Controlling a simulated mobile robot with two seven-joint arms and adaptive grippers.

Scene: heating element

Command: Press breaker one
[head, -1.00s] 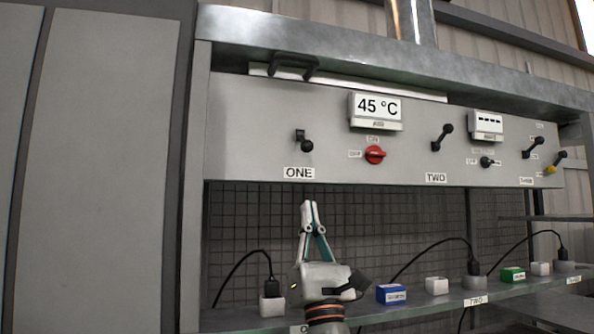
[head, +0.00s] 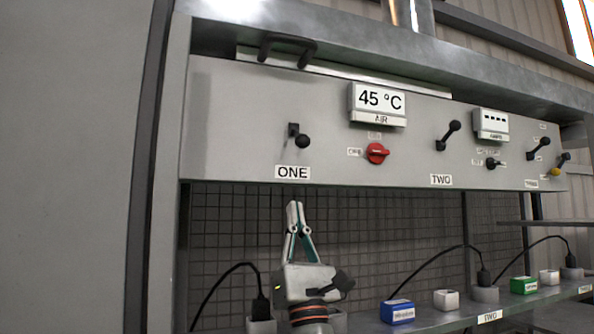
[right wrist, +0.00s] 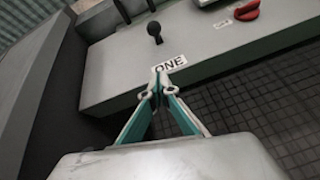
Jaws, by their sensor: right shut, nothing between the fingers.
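Breaker one is a black lever (head: 301,139) with a round knob on the grey panel (head: 230,125), above the label ONE (head: 292,172). The lever also shows in the right wrist view (right wrist: 154,32), beyond the fingertips. My right gripper (head: 294,207) is shut and empty, pointing up just below the panel's lower edge and the ONE label. In the right wrist view my right gripper (right wrist: 160,80) has its tips together, overlapping the ONE label in the picture, with the lever apart from them. My left gripper is not in view.
A red rotary switch (head: 377,153) and a 45 °C display (head: 379,104) are right of the lever. Lever TWO (head: 448,135) is further right. A black handle (head: 287,47) juts out above. Below, a shelf holds a blue box (head: 397,312), a green box (head: 523,286) and plugs with cables.

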